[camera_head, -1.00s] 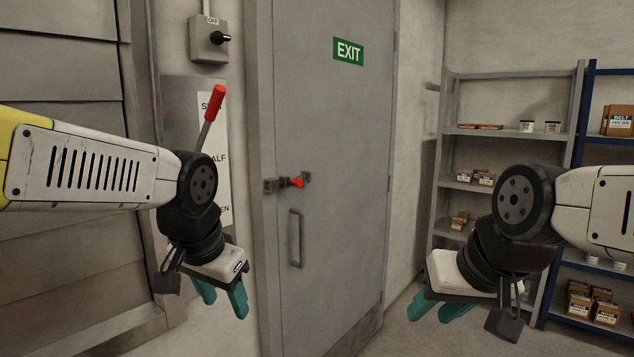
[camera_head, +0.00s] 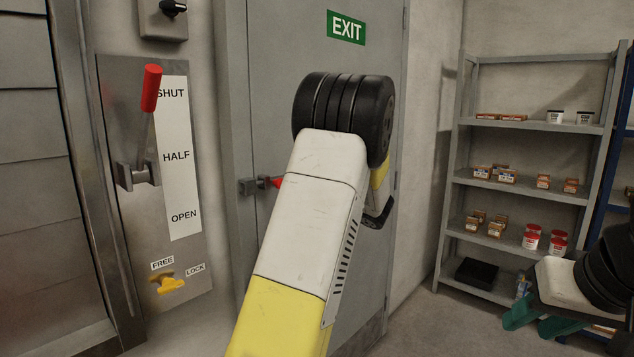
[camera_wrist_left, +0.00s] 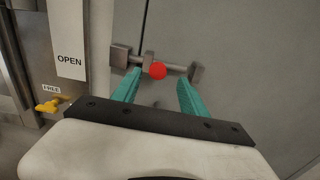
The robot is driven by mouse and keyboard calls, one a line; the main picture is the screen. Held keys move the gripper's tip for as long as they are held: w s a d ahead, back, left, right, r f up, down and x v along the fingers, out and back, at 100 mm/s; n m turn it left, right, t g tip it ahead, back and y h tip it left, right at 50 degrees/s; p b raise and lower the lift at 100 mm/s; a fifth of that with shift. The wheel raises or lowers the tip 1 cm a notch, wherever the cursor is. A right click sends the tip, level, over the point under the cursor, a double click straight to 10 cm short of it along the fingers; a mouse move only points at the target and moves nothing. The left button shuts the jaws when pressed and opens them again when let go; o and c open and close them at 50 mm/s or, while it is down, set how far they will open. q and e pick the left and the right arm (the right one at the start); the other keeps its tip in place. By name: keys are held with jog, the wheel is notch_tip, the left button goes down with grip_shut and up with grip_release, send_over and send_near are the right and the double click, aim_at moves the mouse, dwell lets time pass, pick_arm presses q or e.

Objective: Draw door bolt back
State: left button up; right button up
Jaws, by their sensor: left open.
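The door bolt (camera_head: 263,182) is a short metal bar with a red knob (camera_head: 277,183) on the grey door (camera_head: 285,60). My left arm hides its right part in the head view. In the left wrist view the whole bolt (camera_wrist_left: 178,68) shows, running between two brackets, with the red knob (camera_wrist_left: 158,71) left of the middle. My left gripper (camera_wrist_left: 157,88) is open and empty, its teal fingers pointing at the bolt, one either side of the knob in the picture. I cannot tell the remaining gap. My right gripper (camera_head: 536,323) is open and empty at lower right, away from the door.
Left of the door is a panel with a red-handled lever (camera_head: 151,90) and a yellow FREE/LOCK latch (camera_head: 170,284). A switch box (camera_head: 163,20) is above it. Grey shelving (camera_head: 540,60) with boxes and tins stands right of the door. The floor before the shelving shows some free room.

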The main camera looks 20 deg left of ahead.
pick_arm(q)
jog(key=x, duration=0.7)
jog(key=shift+s+a, duration=0.1)
grip_shut()
dwell(1.2)
